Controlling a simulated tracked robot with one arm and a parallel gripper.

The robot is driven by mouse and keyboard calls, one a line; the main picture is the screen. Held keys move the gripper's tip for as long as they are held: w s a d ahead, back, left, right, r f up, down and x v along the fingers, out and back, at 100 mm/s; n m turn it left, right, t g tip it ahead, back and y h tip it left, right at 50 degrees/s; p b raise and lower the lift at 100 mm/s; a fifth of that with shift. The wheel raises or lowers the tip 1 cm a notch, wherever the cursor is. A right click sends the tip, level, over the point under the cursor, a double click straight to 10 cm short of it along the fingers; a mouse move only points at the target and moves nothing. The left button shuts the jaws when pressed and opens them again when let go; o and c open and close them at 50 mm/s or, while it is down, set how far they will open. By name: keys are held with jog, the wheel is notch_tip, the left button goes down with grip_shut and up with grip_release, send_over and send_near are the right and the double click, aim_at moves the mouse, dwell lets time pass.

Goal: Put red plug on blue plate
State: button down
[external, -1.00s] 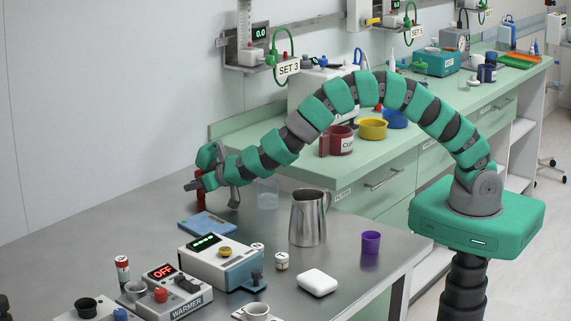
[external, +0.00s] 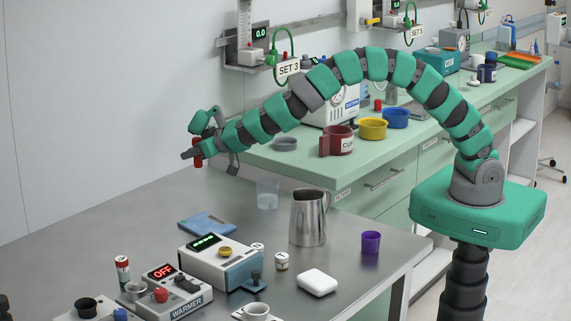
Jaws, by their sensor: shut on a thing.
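My gripper (external: 192,153) is at the far left end of my arm, raised well above the steel table. It is shut on a small red plug (external: 198,160), partly hidden by the fingers. A flat blue plate (external: 207,224) lies on the steel table, below the gripper. The plug is in the air, apart from the plate.
On the steel table (external: 110,235) stand a clear beaker (external: 268,193), a metal jug (external: 309,218), a purple cup (external: 371,242), a white box (external: 317,282) and a warmer (external: 178,287). The green counter behind holds a red mug (external: 339,141) and bowls. The table's left part is clear.

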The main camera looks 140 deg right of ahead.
jog(key=w+a+r+n+t+y+b, duration=0.1)
jog(key=w+a+n+t+b, duration=0.2)
jog(key=w+a+b, duration=0.3)
jog(key=n+t+y+b, duration=0.3)
jog(key=b, duration=0.1)
send_over(200, 224)
jog(key=shift+n, duration=0.3)
notch_tip(200, 224, down, 10)
jog(key=b, duration=0.6)
jog(key=shift+w+a, duration=0.1)
jog(key=shift+r, duration=0.1)
jog(key=c, duration=1.3)
grip_release()
